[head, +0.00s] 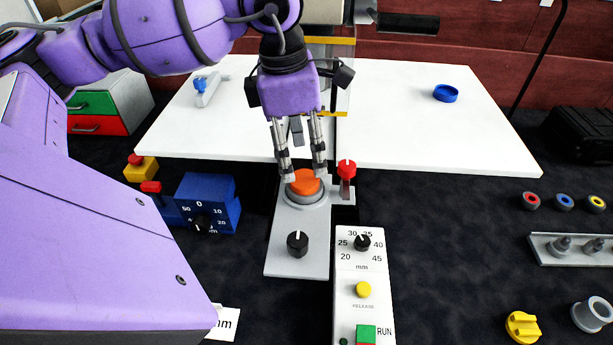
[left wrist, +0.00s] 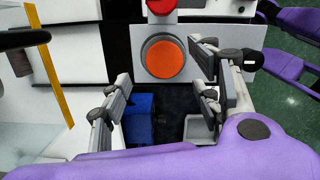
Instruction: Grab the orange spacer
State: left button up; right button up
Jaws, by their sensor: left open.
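The orange spacer (head: 304,182) is a round orange disc. It sits on a round grey seat on a light grey plate (head: 300,260), in front of the white table. It also shows in the left wrist view as a full orange circle (left wrist: 164,58), at top centre. My left gripper (head: 302,173) points down with its fingers spread, just above and behind the spacer in the head view. In the left wrist view its open fingers (left wrist: 165,82) lie to either side, with nothing between them.
A red knob (head: 347,169) stands close to the right of the spacer, and a black knob (head: 297,243) in front. A panel (head: 364,315) with dial and buttons is at front right. A blue dial box (head: 208,200) stands left. A blue ring (head: 445,93) lies on the white table (head: 440,140).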

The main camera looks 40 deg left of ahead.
aim_at(304, 177)
pick_arm(q)
jog(key=f, duration=0.5)
jog(key=shift+d+p, duration=0.2)
jog(key=shift+p, duration=0.15)
jog(key=shift+w, duration=0.1)
jog(key=c, duration=1.2)
jog(key=shift+r, duration=0.15)
